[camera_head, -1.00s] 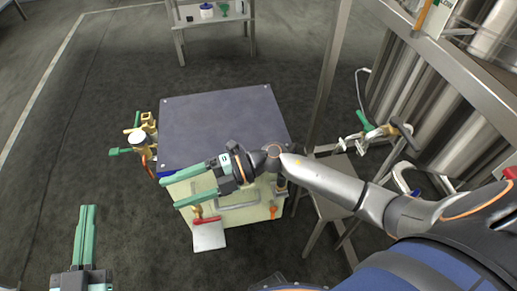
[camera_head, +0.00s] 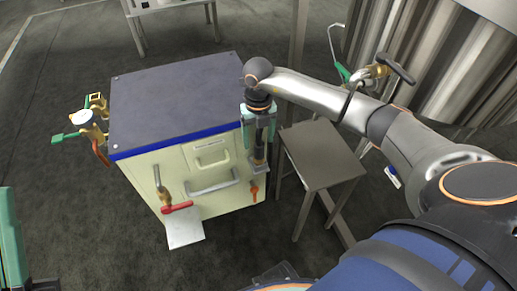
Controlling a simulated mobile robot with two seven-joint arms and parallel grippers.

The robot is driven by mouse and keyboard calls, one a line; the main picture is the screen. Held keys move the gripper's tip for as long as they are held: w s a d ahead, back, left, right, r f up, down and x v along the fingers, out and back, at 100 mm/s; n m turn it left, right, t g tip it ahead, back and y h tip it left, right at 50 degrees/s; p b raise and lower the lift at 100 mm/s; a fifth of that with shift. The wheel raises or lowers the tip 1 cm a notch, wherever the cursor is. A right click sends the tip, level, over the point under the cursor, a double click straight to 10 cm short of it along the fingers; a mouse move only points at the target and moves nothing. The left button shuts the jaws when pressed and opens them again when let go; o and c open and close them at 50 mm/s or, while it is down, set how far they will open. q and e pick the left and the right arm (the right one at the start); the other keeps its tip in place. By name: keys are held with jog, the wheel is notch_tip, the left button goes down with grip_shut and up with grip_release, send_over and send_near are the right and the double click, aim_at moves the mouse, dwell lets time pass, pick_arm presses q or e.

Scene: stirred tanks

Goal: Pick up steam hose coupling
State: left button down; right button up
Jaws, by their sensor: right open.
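My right gripper (camera_head: 259,140) points down at the front right corner of the cream cabinet (camera_head: 218,168). Its green fingers are open, one on each side of a grey, upright metal fitting (camera_head: 260,155), which looks like the steam hose coupling. The fitting's upper part is partly hidden by the gripper, and I cannot tell whether the fingers touch it. My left gripper (camera_head: 12,245) is cut off at the lower left edge, with green finger parts showing, away from the cabinet.
A red-handled valve (camera_head: 177,208) and an orange valve (camera_head: 254,191) sit on the cabinet front. Brass fittings with a gauge (camera_head: 82,119) are on its left side. A small metal table (camera_head: 321,155) stands close on the right. The floor at left is clear.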

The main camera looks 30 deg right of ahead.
aim_at(259, 151)
notch_tip(259, 151, down, 7)
jog(key=b, duration=0.2)
jog(key=shift+b, duration=0.4)
jog(key=shift+d+r, duration=0.1)
jog(key=shift+r, duration=0.05)
grip_shut()
